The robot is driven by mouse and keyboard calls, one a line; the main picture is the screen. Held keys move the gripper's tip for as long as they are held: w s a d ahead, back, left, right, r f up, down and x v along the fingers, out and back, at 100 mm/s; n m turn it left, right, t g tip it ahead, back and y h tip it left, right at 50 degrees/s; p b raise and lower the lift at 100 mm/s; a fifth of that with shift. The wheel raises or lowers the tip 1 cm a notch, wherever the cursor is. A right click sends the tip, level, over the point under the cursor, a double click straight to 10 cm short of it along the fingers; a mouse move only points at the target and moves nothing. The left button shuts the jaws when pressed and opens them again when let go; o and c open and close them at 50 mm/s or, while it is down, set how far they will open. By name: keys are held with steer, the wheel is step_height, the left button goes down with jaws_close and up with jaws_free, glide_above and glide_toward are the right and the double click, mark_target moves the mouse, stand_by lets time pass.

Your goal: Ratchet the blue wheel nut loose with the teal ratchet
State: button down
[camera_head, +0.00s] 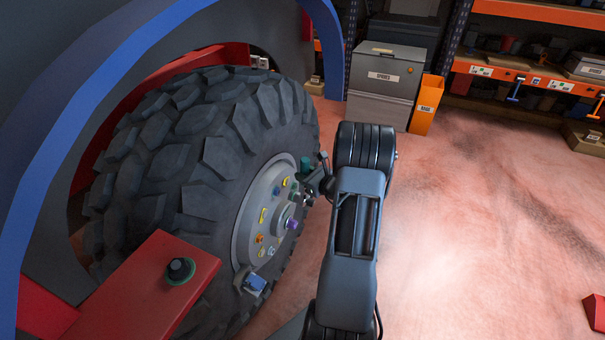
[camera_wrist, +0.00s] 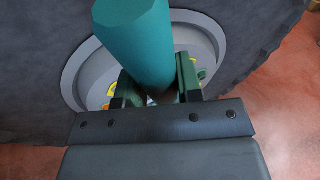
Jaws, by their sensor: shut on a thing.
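The teal ratchet (camera_wrist: 135,40) shows large in the wrist view as a thick teal cylinder rising between the fingers of my gripper (camera_wrist: 156,90). My gripper is shut on it. In the head view my gripper (camera_head: 316,184) is at the right side of the wheel hub (camera_head: 246,225), with a teal end of the ratchet (camera_head: 305,164) showing above it. The ratchet's far end is hidden, so I cannot tell whether it sits on a nut. Several coloured nuts ring the hub. I cannot pick out the blue wheel nut with certainty.
The big knobbly tyre (camera_head: 190,150) stands under a blue-edged wheel arch (camera_head: 60,110). A red beam (camera_head: 140,290) with a black knob juts out at lower left. A grey cabinet (camera_head: 383,85) and an orange bin (camera_head: 426,105) stand behind. The floor at right is mostly clear.

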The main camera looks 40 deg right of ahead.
steer(key=shift+w+a+r+p, duration=0.1)
steer(key=shift+r+p, duration=0.15)
steer(key=shift+p, duration=0.05)
steer(key=shift+r+g+p, duration=0.3)
steer(key=shift+g+p, duration=0.1)
steer(key=shift+p, duration=0.35)
steer(key=shift+w+a+f+b, duration=0.15)
steer(key=shift+w+f+b, duration=0.1)
steer(key=shift+f+b, duration=0.1)
steer(key=shift+w+a+r+b, duration=0.1)
steer(key=shift+w+a+b, duration=0.25)
steer(key=shift+w, duration=0.35)
steer(key=shift+w+a+b, duration=0.2)
steer(key=shift+w+a, duration=0.2)
steer(key=shift+w, duration=0.25)
steer(key=shift+w+a+r+b, duration=0.1)
steer(key=shift+w+a+b, duration=0.25)
steer(key=shift+w, duration=0.35)
steer(key=shift+w+a+b, duration=0.1)
steer(key=shift+b, duration=0.55)
